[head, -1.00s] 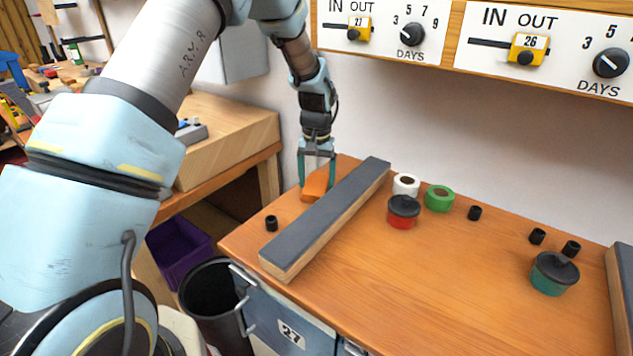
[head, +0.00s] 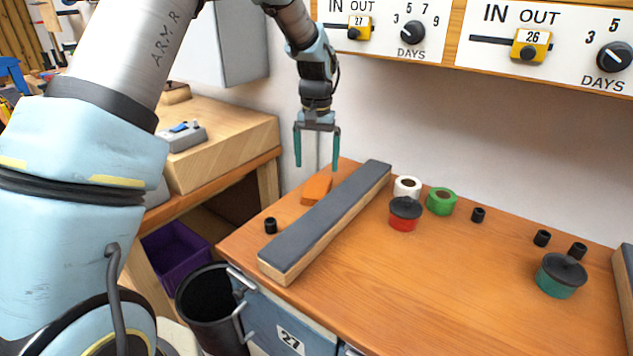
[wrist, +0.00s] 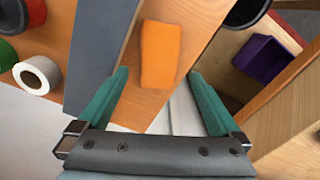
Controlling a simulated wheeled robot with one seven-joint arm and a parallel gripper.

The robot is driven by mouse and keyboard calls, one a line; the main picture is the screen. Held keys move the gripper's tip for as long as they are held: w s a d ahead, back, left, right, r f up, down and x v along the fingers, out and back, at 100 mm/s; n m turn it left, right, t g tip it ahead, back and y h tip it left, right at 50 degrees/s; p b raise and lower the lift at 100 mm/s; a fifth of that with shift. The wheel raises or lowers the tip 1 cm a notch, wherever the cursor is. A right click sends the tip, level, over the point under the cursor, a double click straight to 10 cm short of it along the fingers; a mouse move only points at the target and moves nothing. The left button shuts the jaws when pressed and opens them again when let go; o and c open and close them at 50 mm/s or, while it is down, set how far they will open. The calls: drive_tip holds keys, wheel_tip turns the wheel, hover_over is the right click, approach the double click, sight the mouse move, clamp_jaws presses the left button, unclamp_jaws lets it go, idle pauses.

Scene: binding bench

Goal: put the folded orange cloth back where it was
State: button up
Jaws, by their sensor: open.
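The folded orange cloth (head: 316,190) lies flat on the wooden bench top, on the left side of the long grey-topped bar, near the bench's back left edge. It also shows in the wrist view (wrist: 159,55), beyond the fingertips and apart from them. My gripper (head: 317,166) is open and empty, fingers pointing down, above and a little behind the cloth. In the wrist view its two teal fingers (wrist: 158,75) are spread wide with nothing between them.
The grey-topped bar (head: 330,217) runs beside the cloth. A small black cap (head: 270,225) stands in front of it. Right of the bar are a white roll (head: 407,187), a green roll (head: 441,201) and a red pot (head: 404,214). A black bin (head: 211,307) stands below the bench's left edge.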

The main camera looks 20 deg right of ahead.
wheel_tip(320, 180, up, 5)
drive_tip(key=a+n, duration=0.3)
drive_tip(key=a, duration=1.5)
drive_tip(key=s+a+f+n, duration=0.1)
drive_tip(key=s+a, duration=0.4)
drive_tip(key=a, duration=0.4)
drive_tip(key=s+a+f+n+t, duration=0.1)
drive_tip(key=s+a+f+n, duration=0.1)
drive_tip(key=s+a, duration=0.4)
drive_tip(key=a+b, duration=0.1)
drive_tip(key=a, duration=0.2)
drive_tip(key=shift+a+t, duration=0.3)
drive_tip(key=shift+a, duration=0.05)
